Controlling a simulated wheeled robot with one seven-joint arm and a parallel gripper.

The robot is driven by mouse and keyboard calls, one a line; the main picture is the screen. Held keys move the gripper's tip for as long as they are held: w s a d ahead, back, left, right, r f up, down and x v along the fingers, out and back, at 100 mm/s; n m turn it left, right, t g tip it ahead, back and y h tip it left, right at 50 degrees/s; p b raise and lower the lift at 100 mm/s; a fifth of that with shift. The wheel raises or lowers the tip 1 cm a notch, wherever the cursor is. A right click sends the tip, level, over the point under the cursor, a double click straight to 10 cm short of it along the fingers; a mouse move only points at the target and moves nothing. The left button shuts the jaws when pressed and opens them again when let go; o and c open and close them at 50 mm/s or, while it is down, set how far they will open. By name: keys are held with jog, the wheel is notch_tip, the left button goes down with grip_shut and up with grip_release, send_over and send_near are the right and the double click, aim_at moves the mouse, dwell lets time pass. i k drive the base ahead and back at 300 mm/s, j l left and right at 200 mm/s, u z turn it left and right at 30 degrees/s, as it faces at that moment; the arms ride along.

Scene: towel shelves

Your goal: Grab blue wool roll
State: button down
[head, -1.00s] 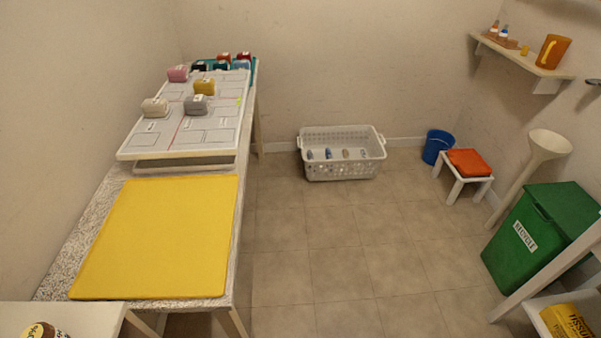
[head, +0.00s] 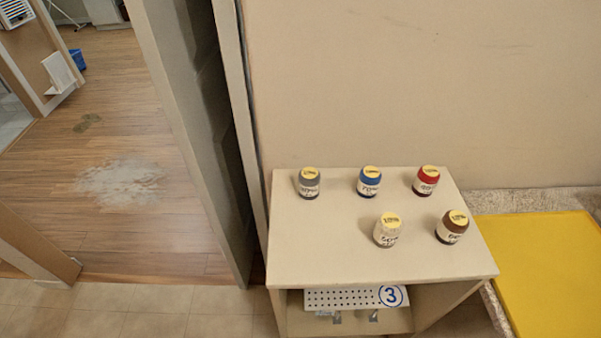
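A small rolled item in blue (head: 369,187), with a white label band and a yellow top, stands upright at the back middle of a pale tabletop (head: 320,245) in the head view; it looks like the blue wool roll. Similar items stand around it: a grey one (head: 309,190) to its left, a red one (head: 426,187) to its right, and in front a white one (head: 386,238) and a brown one (head: 452,235). They stand apart from each other. My gripper is not in view.
Below the tabletop is a shelf with a perforated white panel (head: 340,299) marked 3. A yellow mat (head: 545,265) lies on a surface to the right. A doorway with a wooden floor (head: 110,160) is at the left. Tiled floor (head: 130,310) is clear at the front left.

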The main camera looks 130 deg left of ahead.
aim_at(369, 178)
jog(key=l+u, duration=0.1)
jog(key=u, duration=2.25)
jog(key=i+j+u, duration=0.1)
jog(key=u, duration=1.4)
jog(key=z, duration=0.45)
jog(key=j+z, duration=0.1)
jog(key=z, duration=0.35)
jog(key=k+z, duration=0.1)
jog(key=z, duration=0.8)
jog(key=k+z, duration=0.1)
jog(key=z, duration=0.35)
jog(key=k+j, duration=0.2)
jog(key=j, duration=0.15)
jog(key=k+j+u, duration=0.15)
jog(key=u, duration=0.25)
